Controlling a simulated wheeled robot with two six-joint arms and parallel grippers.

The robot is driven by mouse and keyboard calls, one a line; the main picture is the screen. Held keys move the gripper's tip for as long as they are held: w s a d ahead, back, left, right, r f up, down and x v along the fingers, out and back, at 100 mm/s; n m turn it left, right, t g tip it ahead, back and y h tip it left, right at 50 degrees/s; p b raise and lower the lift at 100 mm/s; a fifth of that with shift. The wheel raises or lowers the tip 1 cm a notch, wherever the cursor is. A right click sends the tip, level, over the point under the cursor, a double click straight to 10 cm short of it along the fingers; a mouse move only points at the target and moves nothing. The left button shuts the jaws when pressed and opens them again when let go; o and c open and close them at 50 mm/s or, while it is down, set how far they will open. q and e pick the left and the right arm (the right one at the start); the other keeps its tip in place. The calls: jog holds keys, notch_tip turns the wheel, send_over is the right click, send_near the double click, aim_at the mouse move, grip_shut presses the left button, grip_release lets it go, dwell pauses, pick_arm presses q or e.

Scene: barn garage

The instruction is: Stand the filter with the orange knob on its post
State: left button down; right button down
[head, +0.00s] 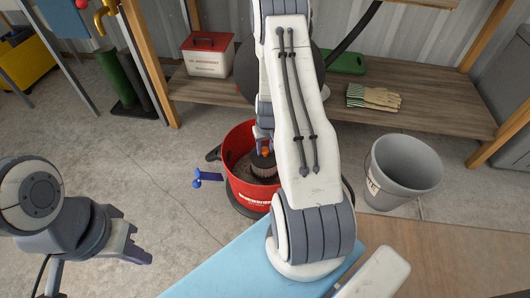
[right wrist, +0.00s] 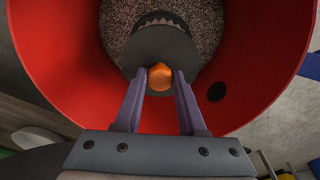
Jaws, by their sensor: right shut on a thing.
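The filter (head: 263,168) is a dark, round, pleated piece with an orange knob (right wrist: 160,77) on its top disc. It is inside the red tub (head: 243,198), over the speckled floor of the tub in the right wrist view (right wrist: 120,25). My right gripper (head: 265,150) reaches down into the tub, and its two fingers are shut on the orange knob from both sides. I cannot see the post, nor tell whether the filter touches anything below. My left gripper (head: 138,245) is empty and looks open, left of the tub over the floor.
A blue valve-like handle (head: 207,177) sticks out left of the tub. A grey bucket (head: 402,170) stands to the right. A low wooden shelf (head: 310,108) behind holds a red-lidded box (head: 208,56) and gloves (head: 373,97). A light blue surface (head: 230,268) is in front.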

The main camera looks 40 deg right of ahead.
jog(key=shift+r, duration=0.1)
jog(key=shift+f, duration=0.25)
jog(key=c, duration=0.5)
grip_release()
jog(key=shift+r, duration=0.1)
